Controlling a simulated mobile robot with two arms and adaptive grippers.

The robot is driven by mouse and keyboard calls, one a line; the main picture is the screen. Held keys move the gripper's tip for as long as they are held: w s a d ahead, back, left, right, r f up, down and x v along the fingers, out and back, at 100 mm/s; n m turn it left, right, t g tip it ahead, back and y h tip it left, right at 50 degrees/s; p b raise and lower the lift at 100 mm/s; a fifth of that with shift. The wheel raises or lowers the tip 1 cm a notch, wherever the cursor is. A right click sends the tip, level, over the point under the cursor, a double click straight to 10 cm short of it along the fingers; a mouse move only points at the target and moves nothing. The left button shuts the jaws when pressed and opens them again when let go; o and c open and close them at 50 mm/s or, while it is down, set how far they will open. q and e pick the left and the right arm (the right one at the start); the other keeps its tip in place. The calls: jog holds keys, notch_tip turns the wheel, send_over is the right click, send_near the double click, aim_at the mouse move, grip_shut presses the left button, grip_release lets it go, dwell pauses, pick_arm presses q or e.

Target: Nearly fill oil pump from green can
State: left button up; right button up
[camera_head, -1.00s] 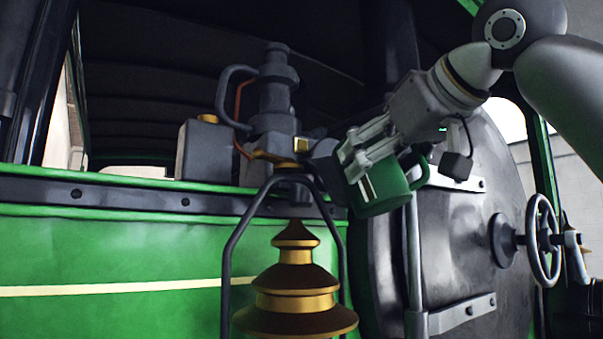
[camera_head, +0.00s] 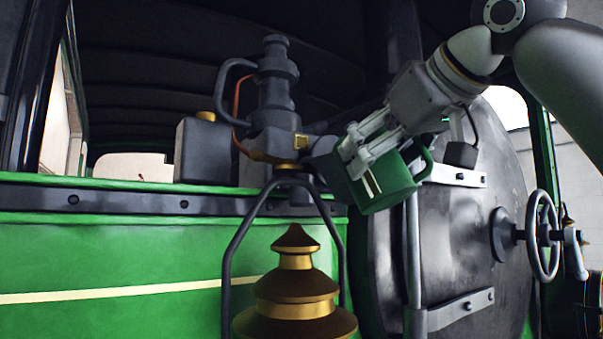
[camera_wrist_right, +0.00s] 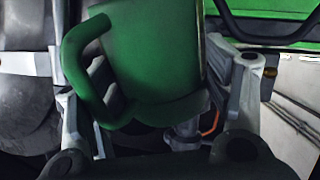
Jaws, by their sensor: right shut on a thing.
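The green can (camera_head: 384,186) is held by my right gripper (camera_head: 362,152), whose fingers are shut around its body. The can leans left, its handle on the right. Its mouth is hidden by the fingers. In the right wrist view the can (camera_wrist_right: 155,60) sits between both fingers, its handle at left. A dark grey pump-like fitting (camera_head: 275,95) with a copper pipe stands left of the can; I cannot tell for certain that it is the oil pump. The can's upper left side is close to its lower right part. No oil shows. My left gripper is out of view.
A grey box with a brass cap (camera_head: 203,150) stands left of the fitting. A brass bell-shaped piece under a dark bracket (camera_head: 296,290) is in front. The round dark boiler door (camera_head: 460,240) and a handwheel (camera_head: 541,238) are at right.

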dwell(0.4)
jog(key=shift+r+g, duration=0.3)
jog(key=shift+r, duration=0.25)
jog(key=shift+a+r+h, duration=0.1)
jog(key=shift+r+h, duration=0.1)
jog(key=shift+h, duration=0.1)
dwell(0.4)
jog(key=shift+w+r+n, duration=0.1)
jog(key=shift+r+n, duration=0.2)
jog(key=shift+r, duration=0.05)
jog(key=shift+r+g+h, duration=0.25)
jog(key=shift+g+h, duration=0.05)
jog(key=shift+g, duration=0.1)
